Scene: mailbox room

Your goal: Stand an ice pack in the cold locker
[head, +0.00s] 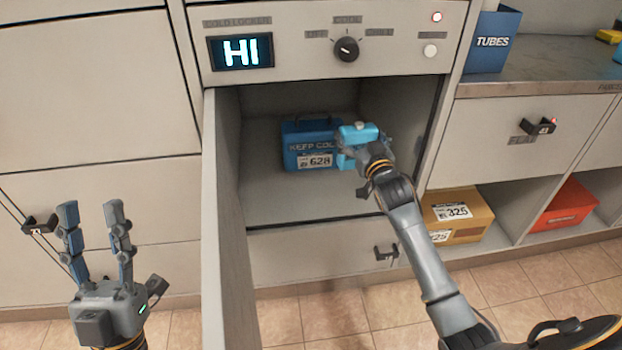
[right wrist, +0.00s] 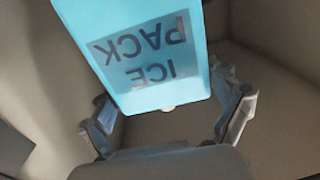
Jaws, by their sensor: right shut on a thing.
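A light-blue ice pack (head: 362,134) is inside the open cold locker (head: 290,206), partly hidden by my right gripper (head: 362,150). It fills the upper middle of the right wrist view (right wrist: 145,55), its "ICE PACK" label upside down there. My right gripper is shut on it, with a finger on either side. A blue "KEEP COLD" box (head: 305,150) with label 628 stands on the locker floor just left of the pack. Whether the pack touches the floor is hidden. My left gripper (head: 92,212) is open and empty, outside the locker at lower left.
The locker door (head: 222,230) stands open on the left, between my two grippers. Above the opening are a display reading "HI" (head: 241,53) and a knob (head: 346,49). A cardboard box (head: 460,213) and red box (head: 570,206) sit in cubbies at right.

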